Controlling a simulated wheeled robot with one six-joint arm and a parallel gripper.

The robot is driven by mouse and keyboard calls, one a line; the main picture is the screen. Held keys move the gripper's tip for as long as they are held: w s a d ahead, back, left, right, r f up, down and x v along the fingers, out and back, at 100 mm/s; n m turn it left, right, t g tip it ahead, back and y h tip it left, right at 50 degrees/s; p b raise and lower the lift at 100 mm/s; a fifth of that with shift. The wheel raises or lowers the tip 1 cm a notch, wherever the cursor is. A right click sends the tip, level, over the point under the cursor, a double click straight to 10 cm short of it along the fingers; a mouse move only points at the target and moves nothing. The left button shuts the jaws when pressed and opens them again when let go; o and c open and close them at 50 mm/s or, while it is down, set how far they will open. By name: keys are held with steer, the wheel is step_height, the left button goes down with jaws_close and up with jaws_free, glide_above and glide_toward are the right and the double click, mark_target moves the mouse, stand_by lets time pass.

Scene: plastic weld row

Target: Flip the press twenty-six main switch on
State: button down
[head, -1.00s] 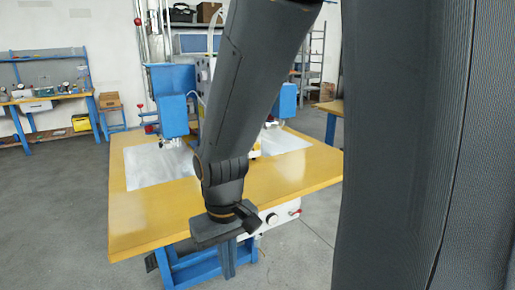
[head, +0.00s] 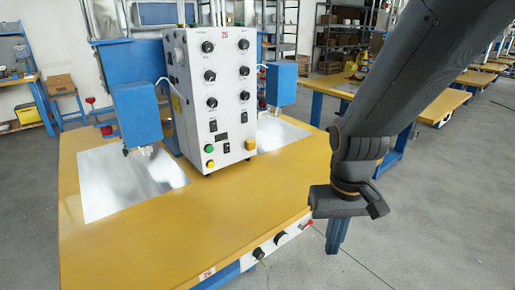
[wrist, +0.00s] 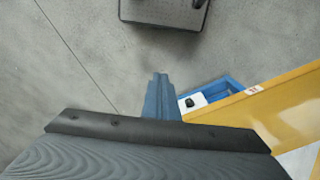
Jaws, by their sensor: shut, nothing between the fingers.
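The press control box (head: 212,90) is white, stands on the yellow table and bears a small red number, blurred but like 26. Its front has black knobs, dark rocker switches (head: 227,147) and green and yellow buttons. Under the table's front edge a white panel (head: 270,248) carries a small lever-like part (head: 259,254), a black knob (head: 282,238) and a red part (head: 307,224). I cannot tell which one is the main switch or its state. My gripper (head: 337,238) is shut and empty, pointing down right of the panel, apart from it. It also shows in the wrist view (wrist: 160,92).
The yellow tabletop (head: 235,215) has a corner close to my gripper. Blue press heads (head: 137,112) flank the box. More yellow tables (head: 425,105) stand behind at right. The wrist view shows a table edge (wrist: 262,100) at right. Grey floor (head: 420,240) is free at right.

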mark_target(228, 152)
steer(key=shift+a, duration=0.1)
steer(key=w+d+f+n+t+b, duration=0.1)
steer(key=w+f+n+t+b, duration=0.15)
steer(key=w, duration=0.35)
steer(key=w+f+n+t+b, duration=0.2)
steer(key=w+n+b, duration=0.1)
steer(key=w, duration=0.3)
steer(key=w+a+n+t+y+b, duration=0.1)
steer(key=w+a+n+t+b, duration=0.1)
steer(key=w, duration=0.4)
steer(key=w+a+n+t+y+b, duration=0.1)
steer(key=w+a+n+t+b, duration=0.1)
steer(key=w+a+n+b, duration=0.1)
steer(key=w+a+f+n+t+y+b, duration=0.1)
steer(key=w+n+b, duration=0.3)
steer(key=w, duration=0.5)
steer(key=shift+a+n+t, duration=0.8)
steer(key=shift+n+t, duration=0.05)
steer(key=shift+n, duration=0.1)
steer(key=w+a+r+n+t+y+b, duration=0.2)
steer(key=w+a+r+n+y+b, duration=0.1)
steer(key=a+n+y, duration=0.3)
steer(key=shift+w+a+r+n+t+b, duration=0.35)
steer(key=shift+a+n+b, duration=0.5)
steer(key=shift+a+n, duration=0.3)
steer(key=b+x, duration=0.1)
steer(key=x, duration=1.3)
steer(key=shift+s, duration=0.1)
